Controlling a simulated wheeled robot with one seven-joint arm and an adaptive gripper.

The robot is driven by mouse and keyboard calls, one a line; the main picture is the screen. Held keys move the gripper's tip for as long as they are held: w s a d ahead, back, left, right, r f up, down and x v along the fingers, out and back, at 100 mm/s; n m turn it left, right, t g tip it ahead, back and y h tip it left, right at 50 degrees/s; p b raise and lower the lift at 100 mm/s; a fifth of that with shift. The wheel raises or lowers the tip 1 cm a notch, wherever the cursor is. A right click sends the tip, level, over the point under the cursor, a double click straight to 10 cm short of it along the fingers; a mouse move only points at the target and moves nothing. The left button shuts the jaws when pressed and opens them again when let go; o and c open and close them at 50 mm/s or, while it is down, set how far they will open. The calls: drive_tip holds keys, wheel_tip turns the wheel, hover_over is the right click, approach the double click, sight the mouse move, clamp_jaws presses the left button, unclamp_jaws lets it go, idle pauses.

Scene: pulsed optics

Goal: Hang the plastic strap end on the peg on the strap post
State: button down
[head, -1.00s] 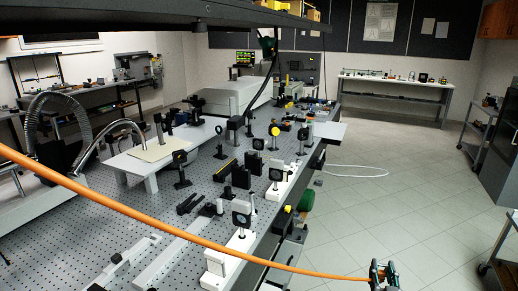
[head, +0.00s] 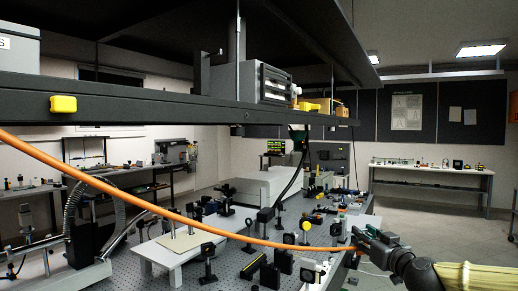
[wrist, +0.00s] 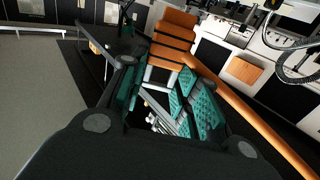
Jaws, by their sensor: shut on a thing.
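An orange strap (head: 175,216) sags across the head view from the left edge to my gripper (head: 366,238) at right of centre. My gripper is shut on the strap's end and holds it in the air near the bench's right side. In the wrist view, orange segments (wrist: 172,38) show at the tips of my gripper (wrist: 162,78), between or just beyond the green finger pads. The strap (wrist: 255,112) runs off to the lower right there. I cannot pick out the strap post or its peg in either view.
An overhead shelf (head: 180,110) crosses the upper head view, with a yellow box (head: 63,104) on its edge. Below lies an optics bench (head: 150,262) crowded with mounts and a raised white platform (head: 172,250). A black cable hangs from the shelf. Open floor lies at the right.

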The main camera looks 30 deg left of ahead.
drive_tip(key=s+a+r+n+g+y, duration=0.1)
drive_tip(key=s+a+r, duration=0.15)
drive_tip(key=r, duration=0.45)
drive_tip(key=s+a+r+n+g+y, duration=0.1)
drive_tip(key=a+r+n+g+y, duration=0.1)
drive_tip(key=a+r, duration=0.35)
drive_tip(key=n+g+y, duration=0.4)
drive_tip(key=n+g, duration=0.3)
drive_tip(key=g, duration=0.3)
approach(219, 53)
drive_tip(key=a+p, duration=0.1)
drive_tip(key=a, duration=0.2)
drive_tip(key=a+p, duration=0.1)
drive_tip(key=a, duration=0.2)
drive_tip(key=w+a+p, duration=0.1)
drive_tip(key=a, duration=0.3)
drive_tip(key=shift+w+f+p, duration=0.1)
drive_tip(key=shift+p, duration=0.3)
drive_tip(key=shift+a, duration=0.15)
drive_tip(key=shift+f+b, duration=0.3)
drive_tip(key=shift+b, duration=0.35)
